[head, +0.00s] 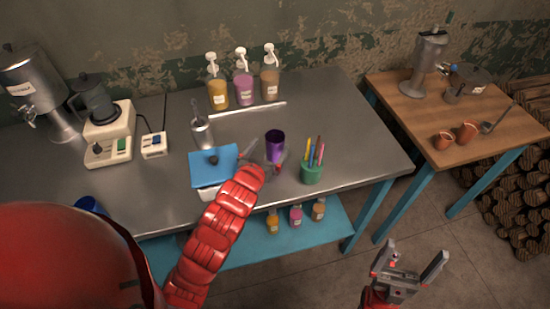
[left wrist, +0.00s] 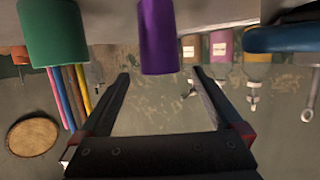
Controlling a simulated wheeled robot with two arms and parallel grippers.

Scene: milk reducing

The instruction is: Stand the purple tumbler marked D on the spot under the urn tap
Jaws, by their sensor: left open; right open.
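The purple tumbler (head: 276,143) stands upright on the steel bench, left of the green pen cup. I cannot make out its D mark. My left gripper (head: 264,161) is open at the tumbler's near side. In the left wrist view the tumbler (left wrist: 158,35) appears between the two open fingers (left wrist: 160,73), with no clear contact. A steel urn (head: 35,85) with a label and a tap (head: 30,120) stands at the bench's far left. The spot under its tap is not clearly visible. My right gripper (head: 414,252) is open and empty, in front of the bench.
The green pen cup (head: 311,173) stands close to the tumbler. A blue-topped scale (head: 213,165), a metal canister (head: 202,133), a grinder (head: 108,115) and a blue cup (head: 88,204) lie leftward. Pump bottles (head: 244,88) stand behind. A wooden table (head: 403,105) bears another metal dispenser (head: 427,65).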

